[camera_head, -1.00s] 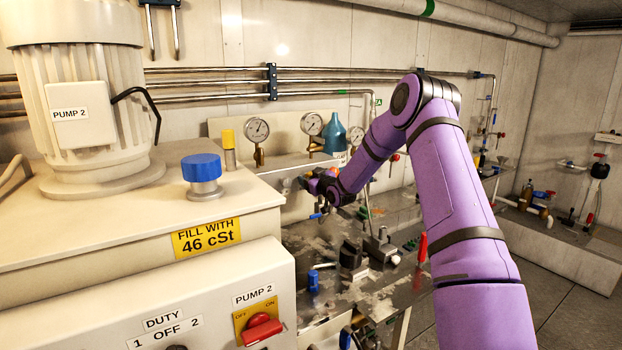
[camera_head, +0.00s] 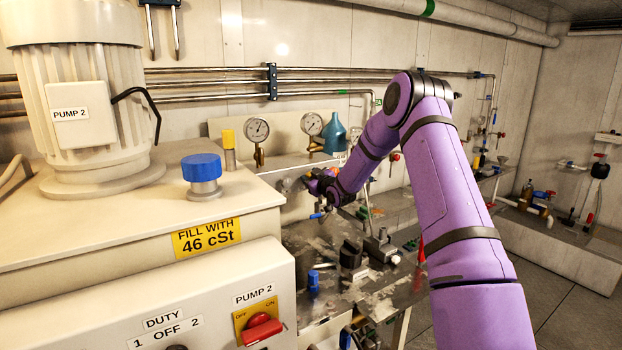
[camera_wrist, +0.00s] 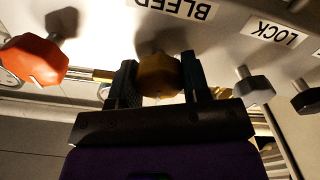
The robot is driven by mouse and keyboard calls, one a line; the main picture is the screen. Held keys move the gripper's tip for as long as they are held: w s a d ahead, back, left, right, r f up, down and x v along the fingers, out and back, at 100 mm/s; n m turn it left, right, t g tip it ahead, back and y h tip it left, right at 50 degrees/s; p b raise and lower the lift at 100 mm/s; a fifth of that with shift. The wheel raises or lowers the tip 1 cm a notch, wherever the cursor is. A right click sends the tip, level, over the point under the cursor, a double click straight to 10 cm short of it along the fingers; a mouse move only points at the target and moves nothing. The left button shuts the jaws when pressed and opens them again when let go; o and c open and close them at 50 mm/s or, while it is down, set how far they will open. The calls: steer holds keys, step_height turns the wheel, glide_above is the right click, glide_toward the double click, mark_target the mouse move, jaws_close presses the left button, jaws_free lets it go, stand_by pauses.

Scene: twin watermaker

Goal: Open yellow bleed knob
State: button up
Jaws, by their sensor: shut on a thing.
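The yellow bleed knob (camera_wrist: 159,75) sits in the middle of the wrist view, below an upside-down BLEED label (camera_wrist: 172,7). My gripper (camera_wrist: 157,82) has one dark finger on each side of the knob and is shut on it. In the head view my gripper (camera_head: 312,184) is small, at the panel beyond the cream tank. The knob cannot be made out there.
In the wrist view a red knob (camera_wrist: 35,58) is to the left. A grey knob (camera_wrist: 252,88) under the LOCK label (camera_wrist: 273,29) and a black knob (camera_wrist: 307,96) are to the right. Pressure gauges (camera_head: 257,131) stand above the gripper in the head view.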

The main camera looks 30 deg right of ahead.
steer(key=n, duration=0.4)
steer(key=shift+a, duration=0.15)
steer(key=n, duration=0.4)
steer(key=shift+f, duration=0.1)
steer(key=n, duration=0.4)
steer(key=shift+f, duration=0.1)
steer(key=shift+n, duration=2.1)
steer(key=o, duration=0.9)
steer(key=shift+o, duration=0.2)
steer(key=shift+s, duration=0.15)
steer(key=s, duration=1)
steer(key=shift+s+d, duration=0.2)
steer(key=shift+s, duration=0.1)
